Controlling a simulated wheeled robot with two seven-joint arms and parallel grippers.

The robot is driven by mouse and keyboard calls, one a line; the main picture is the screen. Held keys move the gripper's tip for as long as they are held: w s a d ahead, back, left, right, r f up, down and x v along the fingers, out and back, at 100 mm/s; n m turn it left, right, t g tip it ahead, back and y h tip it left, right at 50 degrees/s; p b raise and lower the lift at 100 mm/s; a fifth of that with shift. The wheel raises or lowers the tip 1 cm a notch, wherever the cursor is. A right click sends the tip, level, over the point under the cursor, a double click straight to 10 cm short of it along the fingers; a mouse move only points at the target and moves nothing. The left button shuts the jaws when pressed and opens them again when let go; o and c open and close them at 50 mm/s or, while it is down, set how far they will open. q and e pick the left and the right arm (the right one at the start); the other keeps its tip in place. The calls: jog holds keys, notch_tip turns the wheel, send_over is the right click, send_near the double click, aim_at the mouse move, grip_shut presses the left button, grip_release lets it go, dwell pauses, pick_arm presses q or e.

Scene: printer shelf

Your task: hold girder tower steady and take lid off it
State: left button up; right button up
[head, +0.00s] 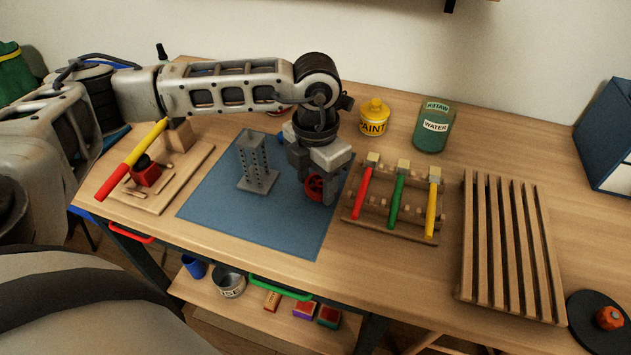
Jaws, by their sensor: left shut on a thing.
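The girder tower (255,158) is grey, with rows of holes and a flat square base. It stands upright on the blue mat (225,205). My left gripper (316,188) points down over the right part of the mat, to the right of the tower and apart from it. It is shut on a red round piece (314,187) with openings in it, partly hidden by the fingers. I cannot tell whether this piece is the tower's lid. No separate lid is plain on top of the tower. My right gripper is out of view.
A wooden rack (390,235) with red, green and yellow-handled tools stands right of the mat. A yellow paint pot (374,118) and green water jar (433,128) are behind. A slatted wooden rack (510,250) lies right. A wooden board (160,200) with tools lies left.

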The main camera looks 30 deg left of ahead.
pick_arm(q)
jog(key=shift+f, duration=0.75)
jog(key=shift+f, duration=0.1)
jog(key=shift+f, duration=0.15)
jog(key=o, duration=1.1)
jog(key=shift+r, duration=0.2)
